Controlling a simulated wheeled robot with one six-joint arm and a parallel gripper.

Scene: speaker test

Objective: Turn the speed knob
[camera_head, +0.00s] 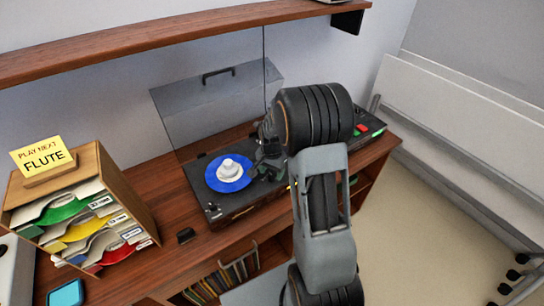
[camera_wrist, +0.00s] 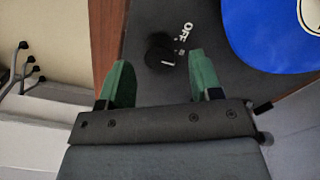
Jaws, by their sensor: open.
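The turntable (camera_head: 203,189) stands on the wooden desk with a blue record (camera_head: 228,173) on it. My gripper (camera_wrist: 160,75) is open and empty, its two green fingers apart. In the wrist view, a round black knob (camera_wrist: 159,46) on the dark deck lies just beyond and between the fingertips, with white marks reading "OFF" next to it. I cannot tell whether this is the speed knob. The blue record (camera_wrist: 270,30) is at the upper right there. In the head view my arm hides the deck's right part, and my gripper (camera_head: 268,170) is over it.
A raised clear lid (camera_head: 215,105) stands behind the deck. A wooden sorter (camera_head: 125,200) with coloured sleeves and a "PLAY NEXT FLUTE" card (camera_head: 43,157) is at the left. A shelf (camera_head: 150,38) runs above. A black device (camera_head: 370,130) with green and red lights is at the right.

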